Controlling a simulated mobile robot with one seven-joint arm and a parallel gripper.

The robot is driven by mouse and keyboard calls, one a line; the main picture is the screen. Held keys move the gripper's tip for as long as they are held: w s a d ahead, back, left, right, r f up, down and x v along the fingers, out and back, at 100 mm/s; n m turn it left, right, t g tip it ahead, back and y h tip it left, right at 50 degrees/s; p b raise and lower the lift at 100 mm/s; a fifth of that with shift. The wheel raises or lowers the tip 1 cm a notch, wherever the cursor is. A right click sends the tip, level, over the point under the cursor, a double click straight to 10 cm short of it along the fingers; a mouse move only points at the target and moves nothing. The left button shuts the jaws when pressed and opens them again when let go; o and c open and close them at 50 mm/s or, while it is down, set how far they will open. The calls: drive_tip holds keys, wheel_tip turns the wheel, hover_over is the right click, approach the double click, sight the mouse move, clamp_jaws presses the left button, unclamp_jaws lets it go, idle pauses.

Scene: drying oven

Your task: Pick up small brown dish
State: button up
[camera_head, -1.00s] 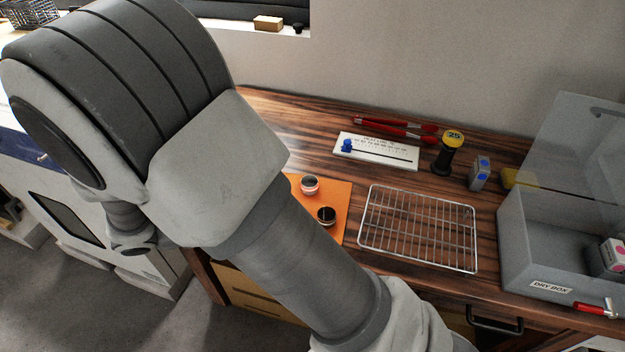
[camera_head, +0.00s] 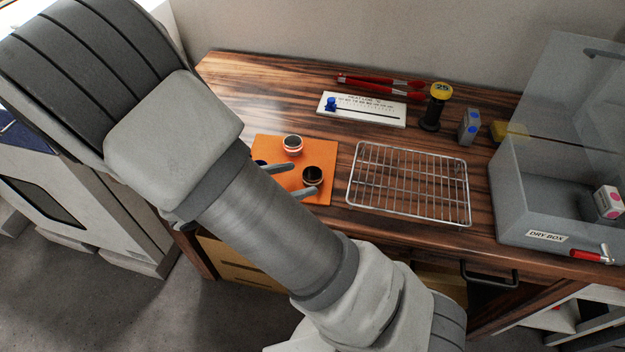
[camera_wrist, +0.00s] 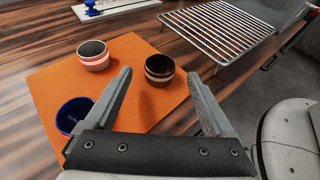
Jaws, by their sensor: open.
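The small brown dish (camera_head: 312,176) stands upright on the orange mat (camera_head: 266,147), with a pale band around its dark brown body. In the wrist view the brown dish (camera_wrist: 160,69) is ahead of and between my spread fingers, apart from both. My gripper (camera_head: 299,181) is open and empty, its fingertips near the dish; it also shows in the wrist view (camera_wrist: 158,78). A blue dish (camera_wrist: 73,115) is at the mat's left, partly hidden by my left finger.
A wire rack (camera_head: 412,182) lies right of the mat. A clear-lidded dry box (camera_head: 530,215) stands at the right.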

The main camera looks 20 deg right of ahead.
sight(319, 173)
drive_tip(key=b+x, duration=0.2)
drive_tip(key=x, duration=0.3)
drive_tip(key=shift+d+f, duration=0.1)
clamp_jaws()
idle(0.3)
